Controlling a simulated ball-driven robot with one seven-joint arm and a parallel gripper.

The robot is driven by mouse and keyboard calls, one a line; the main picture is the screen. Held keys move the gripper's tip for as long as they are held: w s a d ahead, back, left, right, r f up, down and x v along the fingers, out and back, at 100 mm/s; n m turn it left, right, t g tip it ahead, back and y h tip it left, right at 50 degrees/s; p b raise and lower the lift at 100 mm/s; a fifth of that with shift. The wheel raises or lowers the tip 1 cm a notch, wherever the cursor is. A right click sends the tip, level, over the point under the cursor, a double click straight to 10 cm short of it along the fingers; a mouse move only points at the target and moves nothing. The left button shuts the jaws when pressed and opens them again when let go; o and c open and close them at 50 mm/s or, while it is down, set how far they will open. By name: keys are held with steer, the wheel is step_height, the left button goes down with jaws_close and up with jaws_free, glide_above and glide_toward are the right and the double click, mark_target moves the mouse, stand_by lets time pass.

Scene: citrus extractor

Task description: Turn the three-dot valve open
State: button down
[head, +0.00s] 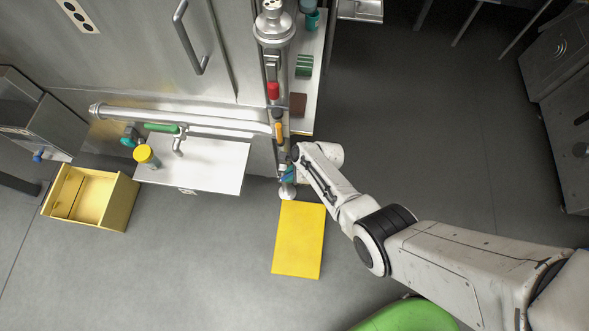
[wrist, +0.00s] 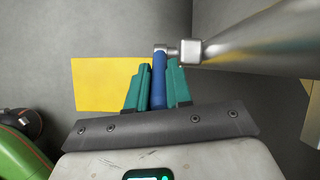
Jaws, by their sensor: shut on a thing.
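A blue valve handle (wrist: 158,82) stands between the two teal fingers of my gripper (wrist: 159,75) in the wrist view, and the gripper is shut on it. The handle joins a metal fitting at the end of a thick steel pipe (wrist: 255,38). In the head view my gripper (head: 288,173) is at the low end of the upright pipe, and the blue handle is mostly hidden there. A plate with three dark dots (head: 78,15) is on the steel cabinet at the top left. No dot marks are readable on the blue handle.
Red (head: 273,91), orange (head: 279,132) and green (head: 161,128) handles sit on the pipework. A yellow-lidded jar (head: 146,155) stands on a white shelf (head: 205,172). A yellow mat (head: 299,240) and a yellow crate (head: 117,207) lie below.

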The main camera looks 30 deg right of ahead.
steer(key=shift+w+a+r+g+h+p, duration=0.2)
steer(key=shift+a+g+h+p, duration=0.1)
steer(key=shift+h+p, duration=0.1)
stand_by(0.4)
steer(key=c, duration=1)
jaws_free()
steer(key=shift+c, duration=0.2)
steer(key=p+v, duration=0.6)
steer(key=v, duration=0.4)
steer(key=shift+r+p, duration=0.35)
steer(key=shift+p, duration=0.05)
steer(key=shift+c, duration=0.2)
